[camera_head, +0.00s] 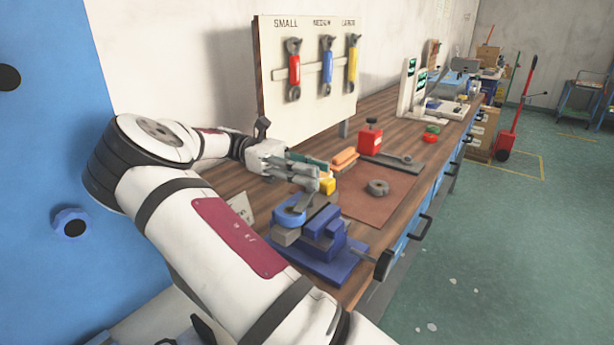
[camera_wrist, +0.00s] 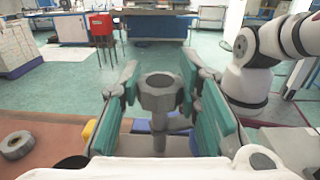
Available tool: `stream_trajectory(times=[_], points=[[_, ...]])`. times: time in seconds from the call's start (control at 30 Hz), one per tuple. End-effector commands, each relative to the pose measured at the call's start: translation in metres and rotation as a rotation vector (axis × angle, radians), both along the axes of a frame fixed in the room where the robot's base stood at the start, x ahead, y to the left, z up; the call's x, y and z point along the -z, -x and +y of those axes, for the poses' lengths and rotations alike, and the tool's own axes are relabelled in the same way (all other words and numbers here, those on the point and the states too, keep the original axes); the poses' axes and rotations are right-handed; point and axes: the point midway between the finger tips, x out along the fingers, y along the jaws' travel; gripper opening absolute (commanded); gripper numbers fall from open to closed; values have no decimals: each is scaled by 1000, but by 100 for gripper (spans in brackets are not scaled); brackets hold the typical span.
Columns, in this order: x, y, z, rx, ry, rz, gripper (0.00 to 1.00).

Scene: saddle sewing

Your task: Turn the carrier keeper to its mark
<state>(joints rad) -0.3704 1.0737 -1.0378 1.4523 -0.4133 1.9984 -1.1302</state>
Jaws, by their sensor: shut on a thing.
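My gripper (camera_head: 312,178) is over the near end of the bench, just above the blue vise (camera_head: 325,243). In the wrist view its two teal-padded fingers (camera_wrist: 160,92) stand on either side of a grey six-sided ring on a stem, which looks like the carrier keeper (camera_wrist: 157,101). The gripper is shut on it, though the exact contact is hard to make out. A blue rounded part (camera_head: 290,214) sits at the vise, below the fingers. The head view does not clearly show the keeper behind the fingers, and I cannot make out its mark.
A grey ring (camera_head: 378,187) lies on the brown mat (camera_head: 365,208), and it also shows in the wrist view (camera_wrist: 17,145). A yellow block (camera_head: 328,185), an orange block (camera_head: 344,158) and a red block (camera_head: 370,140) are nearby. A board with three wrenches (camera_head: 308,90) stands behind.

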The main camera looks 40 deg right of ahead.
Motion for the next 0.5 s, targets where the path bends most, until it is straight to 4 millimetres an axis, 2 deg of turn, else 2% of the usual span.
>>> stream_trajectory(times=[0.5], points=[[-1, 0, 0, 66, 2, 3, 0]])
